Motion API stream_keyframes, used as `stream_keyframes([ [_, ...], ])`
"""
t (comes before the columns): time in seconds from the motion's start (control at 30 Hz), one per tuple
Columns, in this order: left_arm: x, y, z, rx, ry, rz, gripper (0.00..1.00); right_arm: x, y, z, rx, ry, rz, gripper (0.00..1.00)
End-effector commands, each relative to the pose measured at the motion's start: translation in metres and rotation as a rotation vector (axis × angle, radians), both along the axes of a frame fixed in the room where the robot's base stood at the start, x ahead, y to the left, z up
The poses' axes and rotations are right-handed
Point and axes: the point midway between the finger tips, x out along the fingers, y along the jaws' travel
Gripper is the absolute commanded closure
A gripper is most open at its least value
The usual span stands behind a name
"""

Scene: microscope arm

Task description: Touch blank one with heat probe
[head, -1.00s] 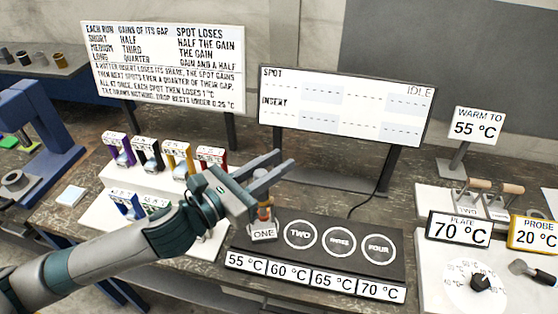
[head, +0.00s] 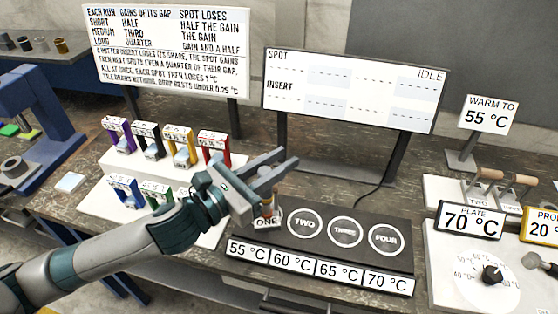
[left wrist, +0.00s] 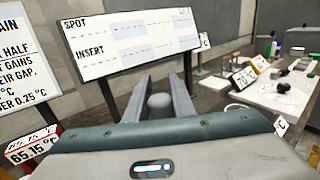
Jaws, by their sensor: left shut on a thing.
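Blank one (head: 267,220), a metal piece labelled ONE with an orange-brown handle, stands at the left end of the dark plate (head: 290,240), beside the ring marked TWO. In the left wrist view a rounded grey top (left wrist: 160,101) shows between the fingers of the gripper (left wrist: 160,80). The blank's underside is hidden, so I cannot tell whether it rests on the plate. A dark-handled tool, perhaps the heat probe (head: 540,263), lies at the right edge, below the PROBE 20 °C sign (head: 541,225). My right gripper is not in view.
A white rack (head: 120,162) with several coloured labelled inserts stands left of my arm. The screen (head: 350,90) behind the plate reads IDLE. At the right are wooden-handled blanks (head: 490,175), a PLATE 70 °C sign (head: 470,220) and a dial (head: 488,280).

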Motion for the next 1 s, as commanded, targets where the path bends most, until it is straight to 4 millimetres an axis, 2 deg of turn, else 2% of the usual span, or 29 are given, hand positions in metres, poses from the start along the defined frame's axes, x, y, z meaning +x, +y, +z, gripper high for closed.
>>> stream_keyframes([
  [0.03,0.000,0.000,-0.008,-0.001,-0.001,0.000,1.00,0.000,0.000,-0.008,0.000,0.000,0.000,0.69],
  [0.23,0.000,0.000,-0.017,-0.001,-0.001,0.000,1.00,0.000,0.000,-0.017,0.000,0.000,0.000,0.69],
  [1.0,0.000,0.000,-0.018,-0.001,-0.001,-0.001,1.00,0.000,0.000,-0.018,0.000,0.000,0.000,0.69],
])
